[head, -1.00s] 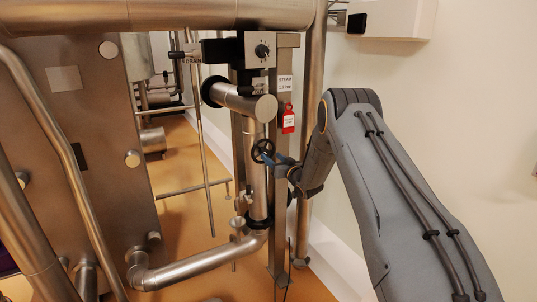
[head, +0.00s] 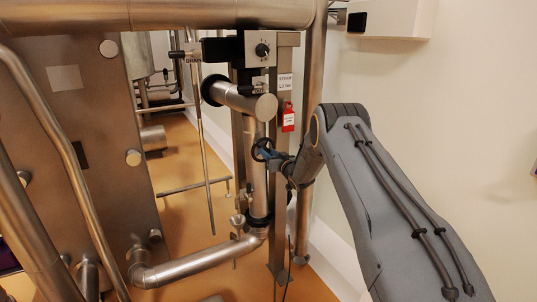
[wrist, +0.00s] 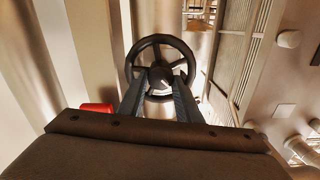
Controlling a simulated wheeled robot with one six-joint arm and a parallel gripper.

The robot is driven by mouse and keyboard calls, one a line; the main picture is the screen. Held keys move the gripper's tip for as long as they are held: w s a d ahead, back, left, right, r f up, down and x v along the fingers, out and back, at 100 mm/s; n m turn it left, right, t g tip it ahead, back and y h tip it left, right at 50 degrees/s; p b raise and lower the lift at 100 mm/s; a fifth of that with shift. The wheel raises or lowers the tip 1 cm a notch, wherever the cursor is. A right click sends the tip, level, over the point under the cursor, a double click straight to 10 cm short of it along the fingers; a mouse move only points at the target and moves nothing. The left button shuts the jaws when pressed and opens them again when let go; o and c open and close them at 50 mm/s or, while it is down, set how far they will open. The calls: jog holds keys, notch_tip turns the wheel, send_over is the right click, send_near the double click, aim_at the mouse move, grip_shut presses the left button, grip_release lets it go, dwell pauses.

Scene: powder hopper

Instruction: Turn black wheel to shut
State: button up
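The black wheel (head: 260,147) is a small spoked handwheel on the upright steel pipe, near the middle of the head view. In the wrist view the black wheel (wrist: 160,39) faces me, with its round hub in the middle. My gripper (head: 269,155) is at the wheel from the right in the head view. In the wrist view its two blue-grey fingers (wrist: 163,76) stand apart, one on each side of the hub, across the lower part of the rim. A gap shows between them. Whether they touch the wheel is hard to see.
The upright pipe (head: 257,185) bends into a low pipe (head: 195,264) at the front. A red tag (head: 288,118) hangs on the post below a steam label (head: 285,82). A control box with a knob (head: 260,49) is above. A large steel vessel (head: 90,200) stands left.

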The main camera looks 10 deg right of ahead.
jog(key=shift+f+m+b, duration=0.1)
jog(key=shift+m+b, duration=0.2)
jog(key=shift+b, duration=0.1)
jog(key=m+b, duration=0.2)
jog(key=m, duration=0.1)
jog(key=m+b, duration=0.2)
jog(key=m, duration=0.1)
jog(key=m+b, duration=0.2)
jog(key=m, duration=0.1)
jog(key=shift+d+f+m, duration=0.1)
jog(key=shift+d+m, duration=0.15)
jog(key=shift+m, duration=0.05)
jog(key=shift+b, duration=0.3)
jog(key=o, duration=1)
jog(key=shift+o, duration=0.2)
jog(key=b+v, duration=0.1)
jog(key=v, duration=0.6)
jog(key=shift+s+d, duration=0.15)
jog(key=shift+s, duration=0.2)
